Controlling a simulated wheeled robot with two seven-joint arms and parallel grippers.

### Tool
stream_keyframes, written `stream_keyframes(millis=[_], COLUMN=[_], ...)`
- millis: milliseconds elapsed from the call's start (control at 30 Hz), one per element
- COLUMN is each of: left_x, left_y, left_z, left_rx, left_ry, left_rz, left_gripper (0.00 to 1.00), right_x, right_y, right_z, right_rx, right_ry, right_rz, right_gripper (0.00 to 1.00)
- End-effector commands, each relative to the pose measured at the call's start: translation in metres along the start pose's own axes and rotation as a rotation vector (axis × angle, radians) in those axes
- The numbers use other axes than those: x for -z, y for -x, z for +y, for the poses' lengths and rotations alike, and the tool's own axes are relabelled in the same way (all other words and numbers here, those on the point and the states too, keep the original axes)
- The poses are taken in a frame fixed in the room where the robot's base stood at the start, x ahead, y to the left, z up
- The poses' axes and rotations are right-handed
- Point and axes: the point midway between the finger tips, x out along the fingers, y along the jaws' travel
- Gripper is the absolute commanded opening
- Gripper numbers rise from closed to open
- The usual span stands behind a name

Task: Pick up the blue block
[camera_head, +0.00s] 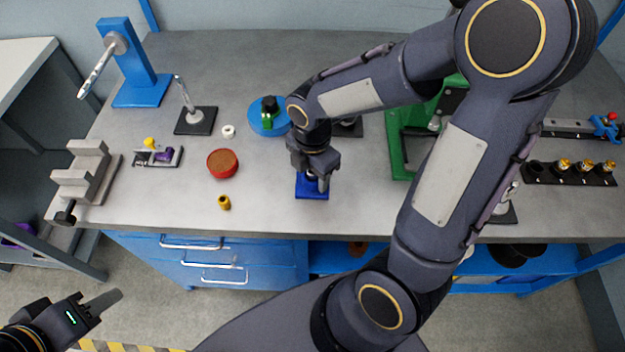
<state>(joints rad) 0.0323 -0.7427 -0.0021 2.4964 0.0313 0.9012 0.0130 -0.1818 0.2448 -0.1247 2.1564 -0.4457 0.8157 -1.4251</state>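A blue block (305,191) sits near the front edge of the grey tabletop, in the middle of the head view. It has a flat blue base, and a small light metal part shows above it. My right gripper (322,180) points down right over the block and hides much of it. I cannot tell whether its fingers touch the block or how far apart they are. My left gripper (104,303) is low at the left, off the front of the table and away from the block. Its finger gap is not clear.
Left of the block are a red bowl (222,171), a yellow-brown cylinder (224,203) and a grey vise (84,176). Behind are a blue disc (256,118) and a blue stand (146,76). A green frame (397,150) stands to the right.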

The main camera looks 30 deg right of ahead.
Motion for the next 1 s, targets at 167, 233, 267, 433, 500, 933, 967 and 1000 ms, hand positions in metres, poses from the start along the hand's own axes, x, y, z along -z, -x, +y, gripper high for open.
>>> stream_keyframes(millis=[167,233,267,433,500,933,967,1000], left_x=[0.0,0.0,0.0,0.0,0.0,0.001,0.001,0.001], left_y=[0.0,0.0,0.0,0.0,0.0,0.002,0.002,0.002], left_z=[0.0,0.0,0.0,0.0,0.0,0.001,0.001,0.001], left_rx=[0.0,0.0,0.0,0.0,0.0,0.0,0.0,0.0], left_ry=[0.0,0.0,0.0,0.0,0.0,0.0,0.0,0.0], left_rz=[0.0,0.0,0.0,0.0,0.0,0.0,0.0,0.0], left_gripper=[0.36,0.36,0.36,0.36,0.36,0.36,0.36,0.36], right_x=[0.0,0.0,0.0,0.0,0.0,0.0,0.001,0.004], right_y=[0.0,0.0,0.0,0.001,0.001,0.031,0.035,0.039], right_z=[0.0,0.0,0.0,0.001,0.001,0.001,0.001,-0.003], right_rx=[0.0,0.0,0.0,-0.002,-0.002,-0.006,-0.006,-0.007], right_ry=[0.0,0.0,0.0,0.0,0.0,-0.001,0.0,0.002], right_rz=[0.0,0.0,0.0,0.0,0.0,0.0,0.0,0.001], right_gripper=[0.27,0.18,0.14,0.1,0.1,0.1,0.1,0.1])
